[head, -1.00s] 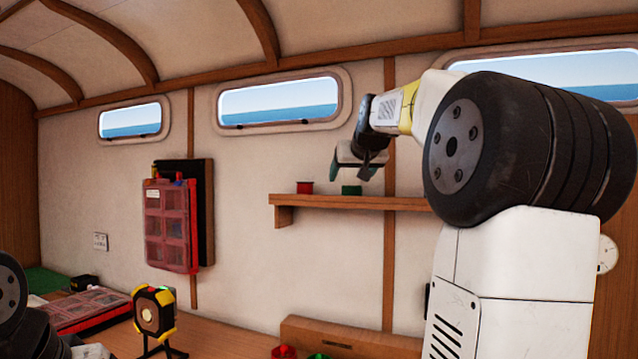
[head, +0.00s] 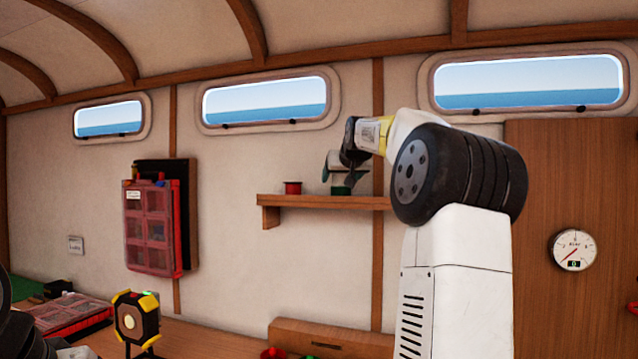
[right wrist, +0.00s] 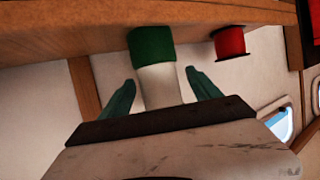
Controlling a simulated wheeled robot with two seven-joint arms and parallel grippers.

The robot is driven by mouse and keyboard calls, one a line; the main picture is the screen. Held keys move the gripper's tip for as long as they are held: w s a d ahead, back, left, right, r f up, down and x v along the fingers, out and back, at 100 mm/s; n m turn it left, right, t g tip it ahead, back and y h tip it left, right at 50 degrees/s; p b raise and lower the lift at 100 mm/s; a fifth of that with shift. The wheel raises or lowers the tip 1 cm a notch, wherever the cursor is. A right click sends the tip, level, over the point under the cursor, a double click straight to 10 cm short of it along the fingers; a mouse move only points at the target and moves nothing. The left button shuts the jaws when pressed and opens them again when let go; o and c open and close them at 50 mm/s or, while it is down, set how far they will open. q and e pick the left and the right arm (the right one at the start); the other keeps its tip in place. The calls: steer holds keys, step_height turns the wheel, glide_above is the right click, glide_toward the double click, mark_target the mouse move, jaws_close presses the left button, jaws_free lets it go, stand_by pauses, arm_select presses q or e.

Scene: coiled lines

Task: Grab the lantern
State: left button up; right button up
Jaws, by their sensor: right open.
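The lantern appears to be the green-and-white cylinder standing on the wall shelf; its green base (head: 341,190) shows below my right gripper, and its upper part is largely hidden there. In the right wrist view the lantern (right wrist: 156,80) shows a green end against the shelf and a pale body nearer the camera. My right gripper (head: 342,172) is open, with its two teal fingers (right wrist: 158,88) on either side of the pale body and a visible gap at each side. My left gripper is out of view.
A red spool (head: 293,188) stands on the shelf (head: 325,202) beside the lantern; it also shows in the wrist view (right wrist: 229,42). A yellow-and-black device (head: 131,318) stands on the bench below. A red organizer case (head: 152,228) hangs on the wall.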

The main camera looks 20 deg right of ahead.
jaws_close()
steer(key=shift+r, duration=0.15)
